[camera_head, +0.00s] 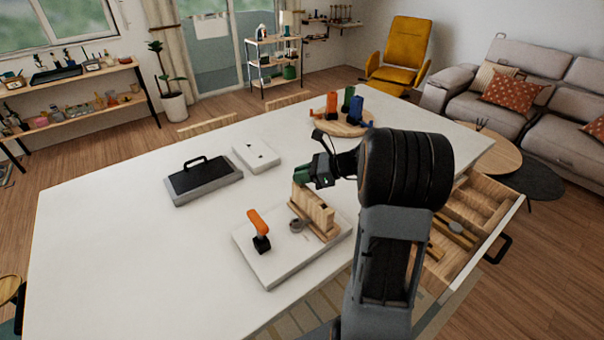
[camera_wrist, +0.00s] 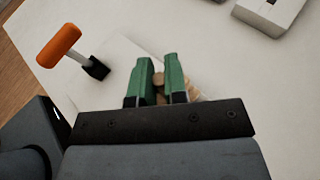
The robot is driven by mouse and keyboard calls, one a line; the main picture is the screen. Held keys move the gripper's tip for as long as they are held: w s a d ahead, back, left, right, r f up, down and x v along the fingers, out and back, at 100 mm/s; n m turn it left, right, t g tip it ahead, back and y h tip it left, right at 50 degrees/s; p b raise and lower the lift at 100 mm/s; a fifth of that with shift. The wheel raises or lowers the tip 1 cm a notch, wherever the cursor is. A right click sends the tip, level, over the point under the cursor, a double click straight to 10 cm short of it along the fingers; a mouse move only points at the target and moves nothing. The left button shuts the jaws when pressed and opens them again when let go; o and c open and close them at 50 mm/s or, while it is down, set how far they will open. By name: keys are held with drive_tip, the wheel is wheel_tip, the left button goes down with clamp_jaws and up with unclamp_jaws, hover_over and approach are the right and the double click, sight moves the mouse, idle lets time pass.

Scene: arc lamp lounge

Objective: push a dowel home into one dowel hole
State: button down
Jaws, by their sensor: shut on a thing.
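My gripper (camera_head: 303,175) has green fingers and is low over the wooden block (camera_head: 313,212), which stands on a white board (camera_head: 270,268) on the table. In the wrist view my gripper (camera_wrist: 158,70) is shut on a small pale wooden dowel (camera_wrist: 158,79) held between the fingers. The dowel cannot be made out in the head view. More pale wood shows just behind the right finger in the wrist view. The dowel holes are hidden, so I cannot tell whether the dowel is in one.
An orange-handled tool (camera_head: 258,229) with a black end stands on the board, and a small grey round piece (camera_head: 297,226) sits beside the block. A grey case (camera_head: 205,187) and a white box (camera_head: 256,157) lie farther back. An open wooden drawer (camera_head: 485,241) is at right.

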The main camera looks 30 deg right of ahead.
drive_tip(key=shift+f+b, duration=0.3)
drive_tip(key=shift+f, duration=0.3)
drive_tip(key=c, duration=1.1)
unclamp_jaws()
drive_tip(key=b+v, duration=0.1)
drive_tip(key=v, duration=1.2)
drive_tip(key=shift+s+d+r, duration=0.1)
drive_tip(key=shift+s+d, duration=0.15)
drive_tip(key=shift+d, duration=0.05)
